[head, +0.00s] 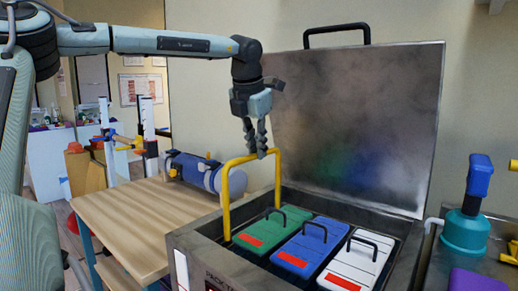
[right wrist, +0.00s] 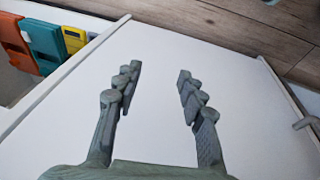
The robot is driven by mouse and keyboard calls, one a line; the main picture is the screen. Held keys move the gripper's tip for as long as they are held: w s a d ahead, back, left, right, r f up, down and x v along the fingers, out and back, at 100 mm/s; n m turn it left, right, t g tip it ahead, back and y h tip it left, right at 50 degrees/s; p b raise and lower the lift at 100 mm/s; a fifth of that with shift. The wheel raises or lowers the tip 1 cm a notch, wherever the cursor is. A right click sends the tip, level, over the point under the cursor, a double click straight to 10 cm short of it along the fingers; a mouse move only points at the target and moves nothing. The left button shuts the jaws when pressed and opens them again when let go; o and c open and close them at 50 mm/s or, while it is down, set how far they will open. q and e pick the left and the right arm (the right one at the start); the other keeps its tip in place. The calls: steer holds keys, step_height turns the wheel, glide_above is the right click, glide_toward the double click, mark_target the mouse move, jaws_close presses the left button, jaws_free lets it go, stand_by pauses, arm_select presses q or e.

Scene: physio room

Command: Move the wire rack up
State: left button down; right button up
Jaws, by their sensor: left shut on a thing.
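The wire rack shows as a yellow inverted-U bar (head: 224,205) in the head view, at the left end of an open metal tank (head: 200,241). Its legs go down into the tank, and its lower part is hidden. My left gripper (head: 261,152) comes from above and is shut on the top bar near its right corner. A green pack (head: 254,236), a blue pack (head: 295,258) and a white pack (head: 343,277), each with a black handle, lie in the tank top. My right gripper (right wrist: 155,80) is open and empty in the right wrist view.
The tank's lid (head: 345,120) stands open behind it. A wooden table (head: 140,215) with a blue roll (head: 190,170) is on the left. A teal container with a blue top (head: 465,231) stands right. The right wrist view shows a white surface (right wrist: 240,90) and coloured items (right wrist: 45,42).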

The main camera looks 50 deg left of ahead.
arm_select(q)
steer(key=c, duration=1.8)
jaws_free()
steer(key=shift+r, duration=0.4)
steer(key=shift+f, duration=0.1)
steer(key=v, duration=1.2)
